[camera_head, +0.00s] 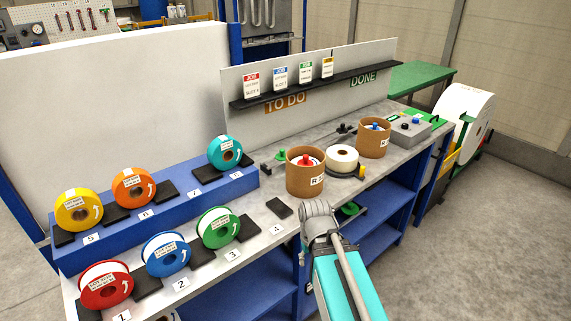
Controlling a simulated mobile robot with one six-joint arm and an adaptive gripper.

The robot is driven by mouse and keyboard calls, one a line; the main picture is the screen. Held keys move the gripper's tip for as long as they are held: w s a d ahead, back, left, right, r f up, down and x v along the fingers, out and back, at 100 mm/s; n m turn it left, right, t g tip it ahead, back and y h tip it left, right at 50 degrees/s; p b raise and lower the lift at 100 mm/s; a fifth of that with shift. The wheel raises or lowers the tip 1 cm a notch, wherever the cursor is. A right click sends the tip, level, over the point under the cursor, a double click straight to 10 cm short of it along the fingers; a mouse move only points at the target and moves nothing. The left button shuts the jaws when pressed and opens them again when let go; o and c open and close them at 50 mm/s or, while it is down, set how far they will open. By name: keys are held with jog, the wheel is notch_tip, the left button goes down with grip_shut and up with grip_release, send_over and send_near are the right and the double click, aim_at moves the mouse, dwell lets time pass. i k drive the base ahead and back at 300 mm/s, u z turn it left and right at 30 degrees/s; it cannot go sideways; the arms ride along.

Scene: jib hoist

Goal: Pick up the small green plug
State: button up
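The small green plug (281,154) stands on the bench top, just left of the front cardboard drum, with its knob up. A red plug (305,160) sits in the front drum (304,180), and a blue plug (375,126) sits in the rear drum (372,143). My teal and grey arm (341,275) reaches up from the bottom to the bench's front edge, below and right of the green plug. My gripper's fingers cannot be made out past the grey wrist joint.
A white roll (341,159) stands between the drums. Coloured spools such as the green one (215,228) stand at left in numbered places. A dark pad (279,208) lies before the front drum. A grey control box (405,130) is at right. The upright board (315,85) closes the back.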

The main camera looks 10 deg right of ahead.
aim_at(281, 156)
jog(key=k, duration=1.05)
jog(key=z, duration=0.45)
jog(key=i, duration=1.75)
jog(key=u, duration=0.7)
